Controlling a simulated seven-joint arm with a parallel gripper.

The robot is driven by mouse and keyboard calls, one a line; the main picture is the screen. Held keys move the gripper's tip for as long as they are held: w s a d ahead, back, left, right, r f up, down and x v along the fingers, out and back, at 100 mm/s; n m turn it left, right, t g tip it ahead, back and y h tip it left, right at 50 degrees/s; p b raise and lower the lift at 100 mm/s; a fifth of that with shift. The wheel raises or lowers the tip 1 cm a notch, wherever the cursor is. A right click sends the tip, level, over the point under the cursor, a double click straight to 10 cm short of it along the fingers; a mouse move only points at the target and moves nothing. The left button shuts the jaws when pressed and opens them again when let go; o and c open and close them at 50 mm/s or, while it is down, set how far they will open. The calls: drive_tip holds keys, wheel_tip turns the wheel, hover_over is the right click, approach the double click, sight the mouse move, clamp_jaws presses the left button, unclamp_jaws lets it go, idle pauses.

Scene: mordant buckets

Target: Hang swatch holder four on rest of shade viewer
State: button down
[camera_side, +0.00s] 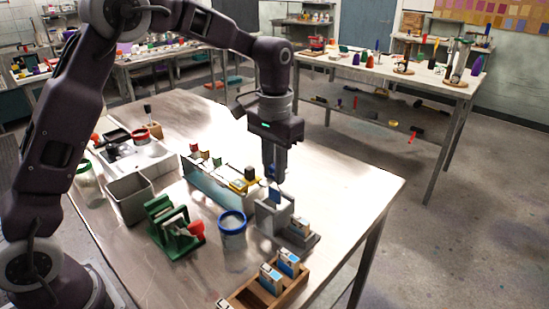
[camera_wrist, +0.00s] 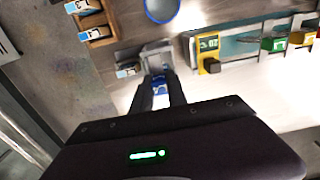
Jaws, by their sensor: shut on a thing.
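My gripper (camera_side: 273,176) points down and is shut on a blue swatch holder (camera_side: 274,194). The holder also shows between my fingers in the wrist view (camera_wrist: 159,84). I cannot read its number. The grey shade viewer (camera_side: 268,219) stands right below it in the side view and just beyond my fingertips in the wrist view (camera_wrist: 155,50). The held holder is at the viewer's upper edge; I cannot tell whether they touch. Another swatch holder (camera_side: 299,228), white and blue, sits at the viewer's lower right part. The viewer's rest is not clearly seen.
A wooden rack (camera_side: 241,299) with more swatch holders stands at the near edge. A blue-rimmed bucket (camera_side: 232,231) is left of the viewer. A long tank (camera_side: 210,188) with coloured clips, a green stand (camera_side: 165,226) and a grey bin (camera_side: 130,197) stand farther left. The table's right side is clear.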

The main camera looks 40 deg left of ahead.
sight(274, 189)
drive_tip(key=shift+f, duration=2.8)
drive_tip(key=c, duration=1.2)
unclamp_jaws()
drive_tip(key=shift+c, duration=0.2)
wheel_tip(274, 189, up, 7)
drive_tip(key=shift+r, duration=0.1)
